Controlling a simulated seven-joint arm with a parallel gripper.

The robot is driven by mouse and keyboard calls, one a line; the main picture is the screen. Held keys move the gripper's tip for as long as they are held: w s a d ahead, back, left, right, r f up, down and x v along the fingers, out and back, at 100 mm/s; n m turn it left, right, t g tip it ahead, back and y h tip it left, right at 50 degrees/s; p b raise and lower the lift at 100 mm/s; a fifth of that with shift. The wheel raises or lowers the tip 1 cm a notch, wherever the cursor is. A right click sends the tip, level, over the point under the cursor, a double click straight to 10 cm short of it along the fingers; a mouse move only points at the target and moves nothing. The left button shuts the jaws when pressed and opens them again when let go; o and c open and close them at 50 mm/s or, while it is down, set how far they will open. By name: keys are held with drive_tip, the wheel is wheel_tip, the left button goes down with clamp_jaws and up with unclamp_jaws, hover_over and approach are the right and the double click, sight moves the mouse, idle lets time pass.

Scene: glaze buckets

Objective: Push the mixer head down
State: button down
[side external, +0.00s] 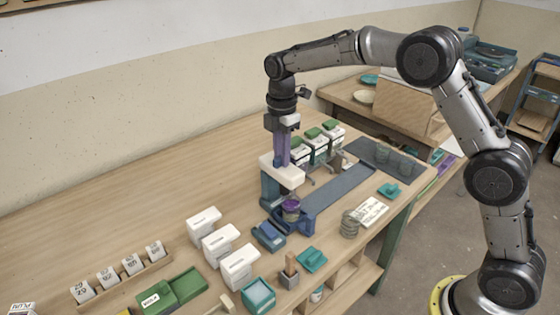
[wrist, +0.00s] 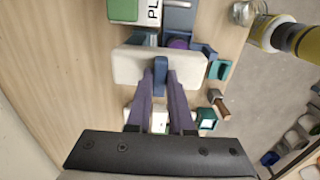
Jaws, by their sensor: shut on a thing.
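The mixer has a white head (side external: 284,174) on a blue stand (side external: 270,192). In the wrist view the white head (wrist: 130,66) lies crosswise beyond my fingers. A small blue handle (wrist: 161,66) rises from the head. My gripper (side external: 283,160) points straight down onto the head from above. Its purple fingers are closed on the handle, one on each side, as the wrist view also shows (wrist: 160,78). A purple-topped bucket (side external: 291,207) stands below the head in a blue holder; the wrist view shows only part of its purple top (wrist: 178,43). The head's underside is hidden.
Three white containers (side external: 221,243) stand to the front left. Green-topped dispensers (side external: 316,143) stand behind the mixer. A blue tray (side external: 262,235) and a teal tray (side external: 258,295) are in front. The wooden table is bare to the left of the mixer.

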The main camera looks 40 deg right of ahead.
sight(282, 172)
drive_tip(key=shift+f, duration=2.85)
drive_tip(key=c, duration=0.9)
unclamp_jaws()
drive_tip(key=shift+r, duration=3.55)
